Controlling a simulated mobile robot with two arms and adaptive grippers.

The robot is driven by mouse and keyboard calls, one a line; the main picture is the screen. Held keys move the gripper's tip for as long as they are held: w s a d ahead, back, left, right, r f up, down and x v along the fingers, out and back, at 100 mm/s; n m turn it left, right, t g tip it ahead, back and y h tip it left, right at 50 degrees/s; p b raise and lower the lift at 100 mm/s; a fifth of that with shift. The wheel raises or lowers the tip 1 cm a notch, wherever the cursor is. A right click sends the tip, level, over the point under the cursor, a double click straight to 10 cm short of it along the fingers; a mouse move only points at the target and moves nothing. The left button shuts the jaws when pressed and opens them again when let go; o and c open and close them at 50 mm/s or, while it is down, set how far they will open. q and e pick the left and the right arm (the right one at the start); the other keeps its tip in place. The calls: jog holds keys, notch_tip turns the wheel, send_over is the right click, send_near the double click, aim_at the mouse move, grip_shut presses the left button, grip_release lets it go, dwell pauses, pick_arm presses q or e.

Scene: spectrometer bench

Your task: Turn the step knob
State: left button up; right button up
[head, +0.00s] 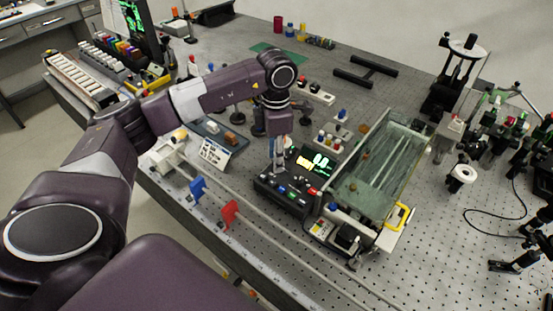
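A dark control box (288,195) with a row of coloured knobs and buttons on its top sits near the front middle of the bench. A lit display (318,164) with green and yellow readouts stands at its back. My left gripper (277,172) points down over the back left part of the box, close to the knobs. Its fingers are small and partly hidden, so I cannot tell if they are open or touch a knob. I cannot tell which knob is the step knob. My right gripper is out of view.
A glass-topped case (375,180) with a yellow handle stands right of the box. Blue (198,188) and red (229,213) holders stand on the front rail. A white label card (214,153) stands to the left. Perforated bench at right is partly clear.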

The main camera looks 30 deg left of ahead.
pick_arm(q)
jog(key=shift+f, duration=1.25)
grip_shut()
jog(key=shift+w, duration=0.1)
